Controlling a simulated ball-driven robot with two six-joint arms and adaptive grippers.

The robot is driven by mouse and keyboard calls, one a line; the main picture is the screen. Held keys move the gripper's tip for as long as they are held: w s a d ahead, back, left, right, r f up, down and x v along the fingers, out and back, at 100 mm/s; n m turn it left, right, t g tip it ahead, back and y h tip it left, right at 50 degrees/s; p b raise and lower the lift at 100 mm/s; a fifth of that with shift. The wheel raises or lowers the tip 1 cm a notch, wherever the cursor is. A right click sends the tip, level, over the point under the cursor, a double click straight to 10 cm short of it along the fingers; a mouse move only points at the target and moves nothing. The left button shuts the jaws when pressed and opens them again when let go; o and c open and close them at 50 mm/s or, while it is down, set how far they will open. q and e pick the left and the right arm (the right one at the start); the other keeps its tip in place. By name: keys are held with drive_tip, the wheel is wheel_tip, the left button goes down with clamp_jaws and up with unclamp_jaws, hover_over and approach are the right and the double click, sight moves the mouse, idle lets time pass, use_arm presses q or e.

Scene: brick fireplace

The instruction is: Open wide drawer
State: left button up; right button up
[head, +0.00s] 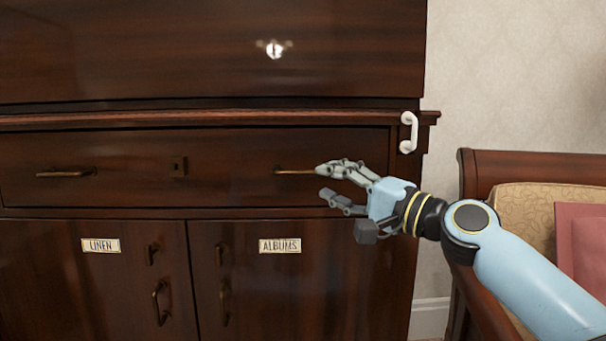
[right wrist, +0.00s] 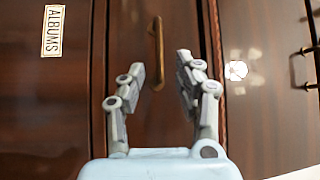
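The wide drawer (head: 230,155) is a dark wood front across the cabinet, with a brass keyhole plate in the middle. It sits flush with the cabinet. It has a left brass handle (head: 66,173) and a right brass handle (head: 290,172). My right gripper (head: 322,181) is open just right of the right handle, its upper finger near the handle's right end. In the right wrist view, the handle (right wrist: 157,50) shows in line with the gap between the open fingers (right wrist: 160,75); I cannot tell if they touch it. My left gripper is not in view.
Below are doors with a LINEN label (head: 101,246) and an ALBUMS label (head: 280,246), with brass handles. A wooden armchair (head: 520,166) with a pink cushion (head: 582,240) is at the right, behind my arm.

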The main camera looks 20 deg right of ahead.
sight(303, 174)
drive_tip(key=x, duration=0.7)
drive_tip(key=shift+w+a+f, duration=0.1)
clamp_jaws()
